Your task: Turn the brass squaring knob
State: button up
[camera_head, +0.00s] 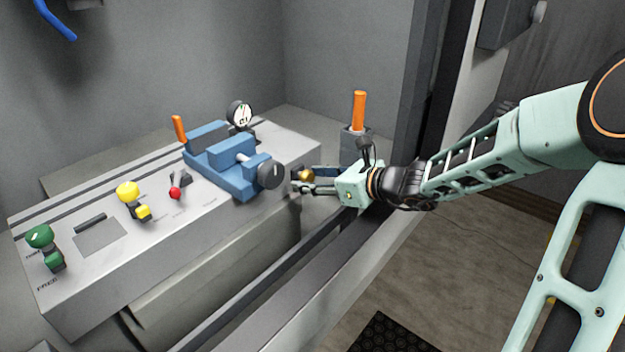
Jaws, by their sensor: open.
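The brass knob (305,174) sits at the right end of the grey bench, just right of the black round knob (271,174) on the blue vise (222,158). My gripper (303,180) reaches in from the right with its fingers pointing left. Its jaws are open, one finger behind and one in front of the brass knob in this view. The knob looks to lie between or very near the fingertips. I cannot tell whether they touch it. The gripper's far finger partly borders the knob's upper right side.
An orange-handled lever (358,112) stands on a grey block behind my gripper. A dial gauge (240,115) is behind the vise. Green (40,237), yellow (128,192) and red (175,193) controls line the bench front. A dark post (422,90) rises behind my wrist.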

jog(key=c, duration=1.1)
jog(key=p, duration=0.3)
jog(key=shift+r+m+y, duration=0.3)
jog(key=shift+r+m, duration=0.05)
jog(key=shift+m, duration=0.05)
jog(key=shift+c, duration=0.2)
jog(key=shift+w+m+g+p, duration=0.1)
jog(key=shift+m+g+p, duration=0.3)
jog(key=shift+p, duration=0.75)
jog(key=shift+f+p, duration=0.25)
jog(key=shift+p, duration=0.35)
jog(key=shift+m, duration=0.3)
jog(key=shift+f, duration=0.1)
jog(key=o, duration=1.1)
jog(key=shift+o, duration=0.2)
jog(key=v, duration=1.2)
jog(key=shift+d, duration=0.2)
